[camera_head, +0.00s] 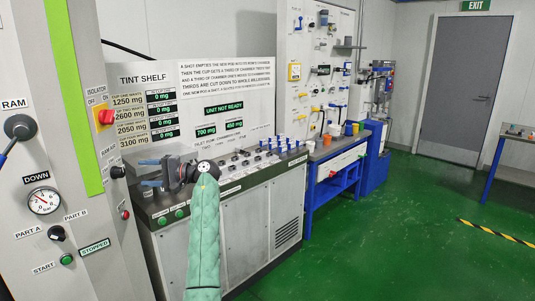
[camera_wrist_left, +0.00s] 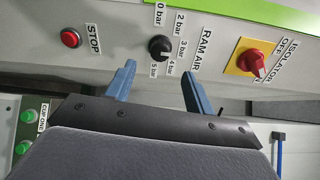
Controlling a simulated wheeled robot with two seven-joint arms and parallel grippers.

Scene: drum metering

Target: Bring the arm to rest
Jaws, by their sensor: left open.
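My left arm, in a pale green sleeve, reaches up from the bottom of the head view. My left gripper (camera_head: 150,172) points left, in front of the machine column near the ram air knob (camera_head: 117,172). In the left wrist view, the two blue fingers of the gripper (camera_wrist_left: 158,88) stand apart with nothing between them. Beyond them are the black ram air knob (camera_wrist_left: 161,48), the red stop button (camera_wrist_left: 70,39) and the red isolator switch (camera_wrist_left: 257,64) on its yellow plate. I cannot tell the exact gap to the panel. My right gripper is not in view.
The column carries a gauge (camera_head: 44,201) and a ram lever (camera_head: 20,128). A blue bench (camera_head: 335,175) stands farther right.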

